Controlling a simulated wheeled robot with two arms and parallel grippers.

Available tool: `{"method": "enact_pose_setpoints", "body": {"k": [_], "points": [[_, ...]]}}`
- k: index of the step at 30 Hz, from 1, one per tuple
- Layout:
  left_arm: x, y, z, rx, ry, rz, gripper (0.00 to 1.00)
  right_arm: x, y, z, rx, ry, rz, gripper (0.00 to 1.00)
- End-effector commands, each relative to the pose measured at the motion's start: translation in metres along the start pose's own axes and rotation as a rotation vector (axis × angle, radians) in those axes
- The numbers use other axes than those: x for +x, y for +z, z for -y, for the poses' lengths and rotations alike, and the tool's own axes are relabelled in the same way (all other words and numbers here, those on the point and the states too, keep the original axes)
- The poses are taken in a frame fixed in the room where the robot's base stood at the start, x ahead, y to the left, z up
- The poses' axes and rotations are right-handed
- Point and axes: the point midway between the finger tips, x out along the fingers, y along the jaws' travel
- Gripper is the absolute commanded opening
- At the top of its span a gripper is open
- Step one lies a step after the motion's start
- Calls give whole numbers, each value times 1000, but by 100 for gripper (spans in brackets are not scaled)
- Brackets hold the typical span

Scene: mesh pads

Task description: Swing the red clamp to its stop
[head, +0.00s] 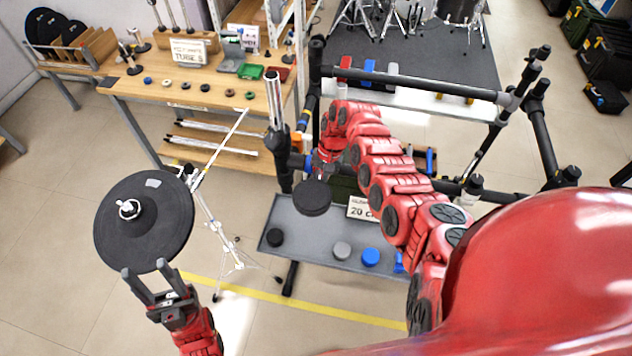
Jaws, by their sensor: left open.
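My left gripper (150,268) is open at the lower left, its two fingers at the near edge of a round black pad (105,222) on a stand. I cannot tell whether the fingers touch the pad. A small red piece (345,66) is on the white shelf beyond the black tube rack; I cannot tell whether it is the red clamp. No other red clamp can be made out among the rack's tubes. My right arm (395,205) crosses the rack from the lower right and covers part of it.
The black tube rack (420,83) stands at the centre and right. A round dark pad (313,197) hangs over a grey tray (300,238) with several knobs. A wooden bench (180,84) stands at the upper left. The floor between the stand and the left edge is clear.

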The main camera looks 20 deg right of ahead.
Motion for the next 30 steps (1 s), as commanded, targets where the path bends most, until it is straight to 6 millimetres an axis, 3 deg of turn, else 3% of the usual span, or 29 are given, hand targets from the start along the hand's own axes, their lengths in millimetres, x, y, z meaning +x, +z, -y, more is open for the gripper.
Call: {"method": "enact_pose_setpoints", "body": {"k": [24,25,29,30], "points": [[3,0,0,0,0,0,50,-6,-2,4,-3,-10,-8,0],[3,0,0,0,0,0,50,-6,-2,4,-3,-10,-8,20],[2,0,0,0,0,0,50,-5,-1,2,-2,-7,-4,44],[2,0,0,0,0,0,50,-4,0,2,-1,-6,-3,45]]}}
